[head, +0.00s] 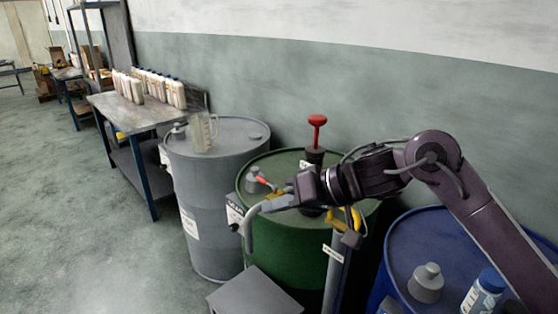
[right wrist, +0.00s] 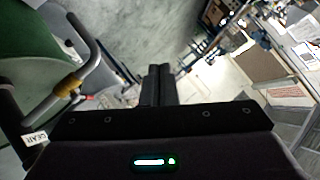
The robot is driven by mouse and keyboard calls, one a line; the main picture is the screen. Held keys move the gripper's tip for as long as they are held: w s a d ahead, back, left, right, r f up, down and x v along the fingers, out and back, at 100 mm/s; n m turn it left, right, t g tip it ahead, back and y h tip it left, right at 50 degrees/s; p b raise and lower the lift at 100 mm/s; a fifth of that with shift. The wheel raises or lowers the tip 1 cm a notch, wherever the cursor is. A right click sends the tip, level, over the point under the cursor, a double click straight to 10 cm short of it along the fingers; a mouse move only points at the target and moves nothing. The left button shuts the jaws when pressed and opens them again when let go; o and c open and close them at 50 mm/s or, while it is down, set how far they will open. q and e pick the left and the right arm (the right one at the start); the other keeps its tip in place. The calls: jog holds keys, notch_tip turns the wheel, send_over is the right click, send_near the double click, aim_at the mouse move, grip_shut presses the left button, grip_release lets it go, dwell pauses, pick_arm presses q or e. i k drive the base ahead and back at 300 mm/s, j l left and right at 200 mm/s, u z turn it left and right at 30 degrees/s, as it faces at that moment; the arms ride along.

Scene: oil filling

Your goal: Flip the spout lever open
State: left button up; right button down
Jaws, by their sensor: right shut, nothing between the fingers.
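The green drum (head: 285,255) carries a dark pump (head: 314,160) with a red knob handle on top. Its grey spout (head: 250,228) curves out and hangs down at the drum's left front. A small red lever (head: 263,181) shows above the spout, beside a bit of yellow. In the right wrist view the spout (right wrist: 88,55) bends at left, with a yellow fitting (right wrist: 68,85) and a red bit (right wrist: 87,98). My right gripper (head: 293,189) is shut and empty, close to the lever; contact cannot be told. It hides part of the spout. My left gripper is out of view.
A grey drum (head: 205,215) with a clear jug (head: 203,132) stands at left. A blue drum (head: 400,265) with a white-and-blue bottle (head: 483,292) is at right. A grey box (head: 255,293) sits in front. Floor at left is free.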

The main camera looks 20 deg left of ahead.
aim_at(274, 187)
jog(key=i, duration=0.95)
